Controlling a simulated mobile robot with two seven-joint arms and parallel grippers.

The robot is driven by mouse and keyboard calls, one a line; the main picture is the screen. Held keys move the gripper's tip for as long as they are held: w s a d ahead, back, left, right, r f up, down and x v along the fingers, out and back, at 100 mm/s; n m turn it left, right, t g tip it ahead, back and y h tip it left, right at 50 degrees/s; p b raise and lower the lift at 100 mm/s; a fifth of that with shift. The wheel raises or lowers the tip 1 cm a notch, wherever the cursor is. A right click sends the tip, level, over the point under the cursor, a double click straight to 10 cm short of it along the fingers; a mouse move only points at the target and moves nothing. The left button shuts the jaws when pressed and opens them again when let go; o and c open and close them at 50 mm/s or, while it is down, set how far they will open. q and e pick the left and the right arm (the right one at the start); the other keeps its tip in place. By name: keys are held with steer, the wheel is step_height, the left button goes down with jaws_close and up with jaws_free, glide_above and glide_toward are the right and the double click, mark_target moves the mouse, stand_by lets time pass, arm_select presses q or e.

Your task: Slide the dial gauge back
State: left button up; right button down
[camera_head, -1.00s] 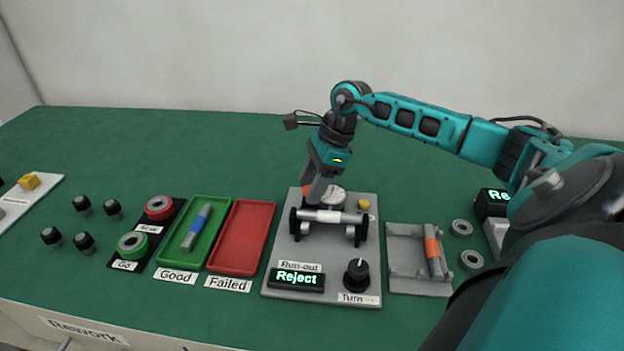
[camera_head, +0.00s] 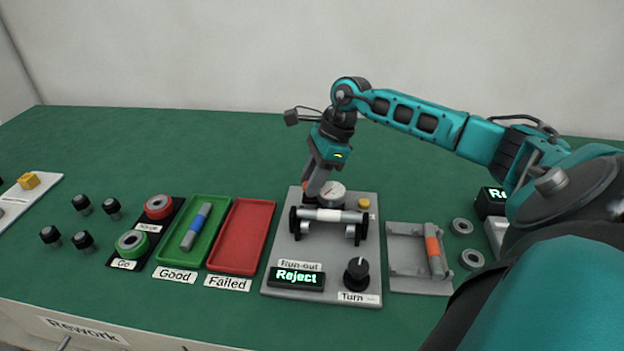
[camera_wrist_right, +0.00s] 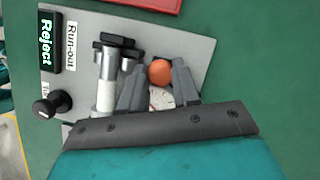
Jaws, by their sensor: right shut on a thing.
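The dial gauge (camera_head: 334,192) has a round white face and stands on the grey run-out plate, just behind the shaft (camera_head: 331,215). Its orange knob (camera_wrist_right: 159,72) shows between my fingers in the right wrist view, with the white face (camera_wrist_right: 160,98) partly hidden by them. My right gripper (camera_head: 309,192) reaches down at the gauge's left side and is shut on the orange knob. The silver shaft with a white middle band lies across supports with dark end discs. My left gripper is not in view.
Green (camera_head: 164,255) and red (camera_head: 262,228) trays stand left. A grey fixture (camera_head: 405,270) holds an orange-banded shaft right. The mat behind is clear.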

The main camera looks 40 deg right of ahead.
steer(key=shift+w+d+b, duration=0.3)
steer(key=shift+w+d, duration=0.4)
steer(key=shift+d, duration=0.15)
steer(key=shift+w+d+r, duration=0.1)
steer(key=shift+d+r, duration=0.05)
steer(key=shift+d, duration=0.05)
steer(key=c, duration=0.8)
jaws_free()
steer(key=shift+c, duration=0.2)
steer(key=v, duration=1.2)
steer(key=shift+d+r+p, duration=0.2)
steer(key=shift+r+p, duration=0.15)
